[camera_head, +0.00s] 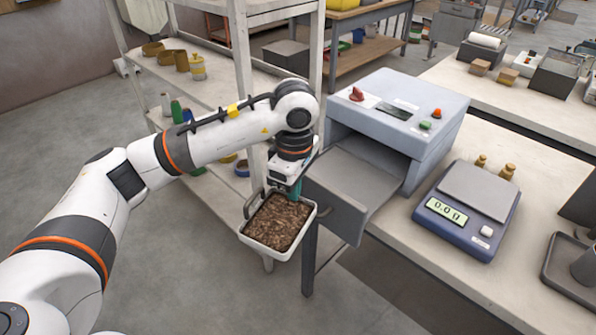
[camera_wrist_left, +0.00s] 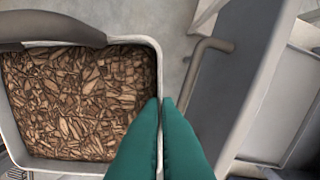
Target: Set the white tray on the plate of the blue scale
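The white tray (camera_head: 266,249), filled with brown chips, hangs in the air left of the bench in the head view. It also fills the left side of the left wrist view (camera_wrist_left: 90,166). My left gripper (camera_head: 292,190) has its teal fingers shut on the tray's rim, one on each side of the wall; the fingertips show in the left wrist view (camera_wrist_left: 166,103). The blue scale (camera_head: 456,237) stands on the bench at right, well away from the tray. Its grey plate (camera_head: 482,189) is empty and its display is lit. My right gripper is not in view.
A grey machine (camera_head: 398,115) with a protruding grey chute (camera_head: 352,188) stands between tray and scale; the chute is close to the tray's right. Small brown weights (camera_head: 507,172) stand behind the scale. A dark tray (camera_head: 572,270) lies right. Shelving (camera_head: 215,92) stands behind my arm.

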